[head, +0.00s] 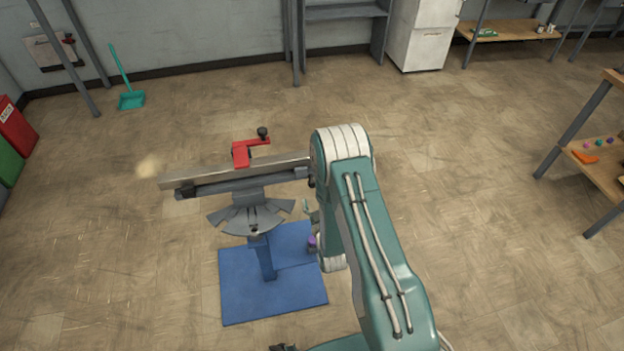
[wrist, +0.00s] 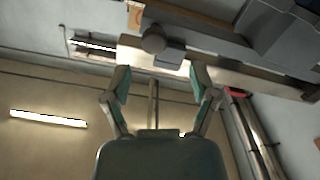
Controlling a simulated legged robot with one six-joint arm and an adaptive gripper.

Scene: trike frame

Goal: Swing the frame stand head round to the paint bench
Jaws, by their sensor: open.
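The frame stand head (head: 240,178) is a long grey bar with a red clamp (head: 241,153) and black knob on top, above a fan-shaped grey plate. It stands on a post over a blue base (head: 270,300). In the wrist view, a grey bar with a round knob (wrist: 153,39) crosses the top, seen from below. My gripper (wrist: 160,72) is open, its two fingers apart below that bar with nothing between them; I cannot tell whether they touch it. In the head view my arm hides most of the gripper and the bar's right end.
A bench (head: 605,180) with small coloured items stands at the right; I cannot tell whether it is the paint bench. Another bench (head: 510,30) with cans is at the back right. A white cabinet (head: 420,35) and teal dustpan (head: 131,99) stand further back. The floor between is clear.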

